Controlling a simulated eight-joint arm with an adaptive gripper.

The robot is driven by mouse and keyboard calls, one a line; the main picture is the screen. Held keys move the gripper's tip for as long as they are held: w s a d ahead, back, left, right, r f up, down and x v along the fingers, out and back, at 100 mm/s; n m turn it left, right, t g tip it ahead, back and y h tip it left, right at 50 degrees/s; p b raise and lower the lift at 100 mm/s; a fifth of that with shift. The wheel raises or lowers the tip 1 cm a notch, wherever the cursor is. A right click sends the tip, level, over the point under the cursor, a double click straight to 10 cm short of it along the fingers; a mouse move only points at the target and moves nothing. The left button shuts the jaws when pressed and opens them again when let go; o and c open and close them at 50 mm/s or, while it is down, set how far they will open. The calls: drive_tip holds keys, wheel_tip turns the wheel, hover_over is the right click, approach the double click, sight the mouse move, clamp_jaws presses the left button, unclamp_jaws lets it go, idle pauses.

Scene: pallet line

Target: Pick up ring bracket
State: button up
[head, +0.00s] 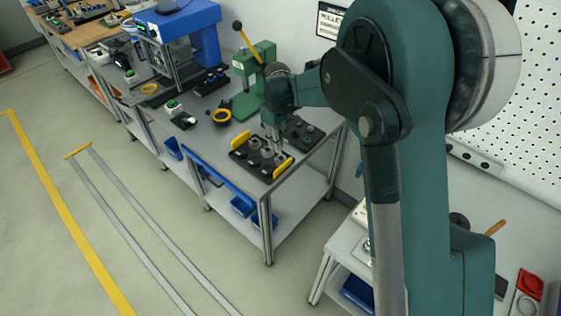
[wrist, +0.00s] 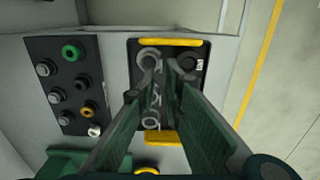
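A black tray (wrist: 135,62) with yellow handles holds several small grey parts; the tray also shows in the head view (head: 244,157). A grey ring-shaped part (wrist: 150,54), which looks like a ring bracket, lies near the tray's far handle in the wrist view. More grey ring-like parts (wrist: 151,124) lie toward the near handle. I cannot tell for certain which one is the ring bracket. My gripper (wrist: 164,82) points down over the tray, with its fingers apart and grey parts visible between them. It also shows in the head view (head: 273,142). The fingers hide part of the tray.
A dark panel (wrist: 68,84) with several round pieces lies left of the tray in the wrist view. Open floor lies to the left.

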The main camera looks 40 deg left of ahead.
drive_tip(key=shift+f, duration=1)
drive_tip(key=shift+f, duration=0.15)
drive_tip(key=shift+s+f, duration=0.1)
drive_tip(key=shift+f, duration=2.35)
clamp_jaws()
drive_tip(key=shift+r, duration=0.1)
wheel_tip(320, 180, up, 10)
